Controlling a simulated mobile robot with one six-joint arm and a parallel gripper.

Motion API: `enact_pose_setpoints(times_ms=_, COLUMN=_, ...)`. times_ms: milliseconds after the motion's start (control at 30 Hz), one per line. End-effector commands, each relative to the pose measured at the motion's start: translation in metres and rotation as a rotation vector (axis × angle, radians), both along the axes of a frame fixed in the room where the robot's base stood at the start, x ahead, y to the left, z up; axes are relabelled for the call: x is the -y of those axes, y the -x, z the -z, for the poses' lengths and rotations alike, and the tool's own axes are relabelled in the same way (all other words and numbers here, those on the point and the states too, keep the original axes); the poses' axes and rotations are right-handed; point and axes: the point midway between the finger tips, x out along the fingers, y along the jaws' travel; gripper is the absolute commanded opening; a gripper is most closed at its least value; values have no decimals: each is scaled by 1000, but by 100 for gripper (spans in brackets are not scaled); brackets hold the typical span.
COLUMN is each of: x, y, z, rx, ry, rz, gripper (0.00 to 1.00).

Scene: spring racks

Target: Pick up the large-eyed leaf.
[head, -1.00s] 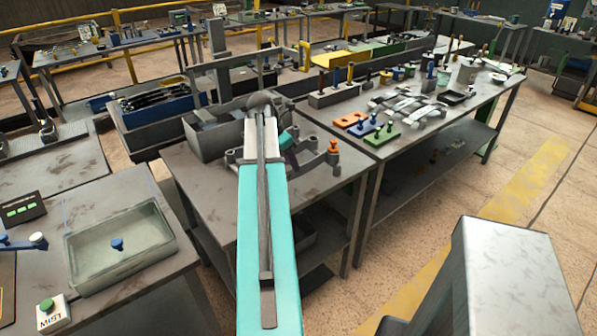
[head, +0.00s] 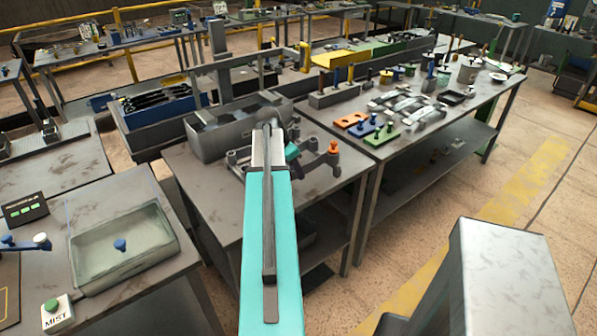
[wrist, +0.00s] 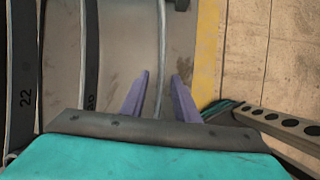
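In the wrist view, the two purple fingers of my gripper (wrist: 160,82) are spread apart over a grey surface. A thin, curved, light strip (wrist: 162,45) runs down between them; I cannot tell whether it is a leaf or whether the fingers touch it. Two dark curved strips stand to the left, one marked 22 (wrist: 22,95) and one marked 80 (wrist: 91,60). No eye size can be read, so I cannot tell which is the large-eyed leaf. In the head view, my arm hides the fingers.
A grey bin (head: 205,150) stands behind my arm on the middle bench. An orange knob (head: 333,147) tops a grey fixture beside my wrist. Silvery curved pieces (head: 405,103) lie on the right bench among colored blocks. A glass-like tray (head: 150,265) is at left.

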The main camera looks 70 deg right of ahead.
Motion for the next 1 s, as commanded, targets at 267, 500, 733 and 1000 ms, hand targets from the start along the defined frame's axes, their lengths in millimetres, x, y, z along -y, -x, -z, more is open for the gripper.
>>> enact_pose_setpoints(times_ms=267, x=2, y=2, z=5, rx=0, ry=0, rz=0, gripper=28)
enact_pose_setpoints(times_ms=500, x=2, y=2, z=5, rx=0, ry=0, rz=1, gripper=28)
enact_pose_setpoints(times_ms=733, x=2, y=2, z=5, rx=0, ry=0, rz=1, gripper=20)
enact_pose_setpoints(times_ms=1000, x=2, y=2, z=5, rx=0, ry=0, rz=1, gripper=0)
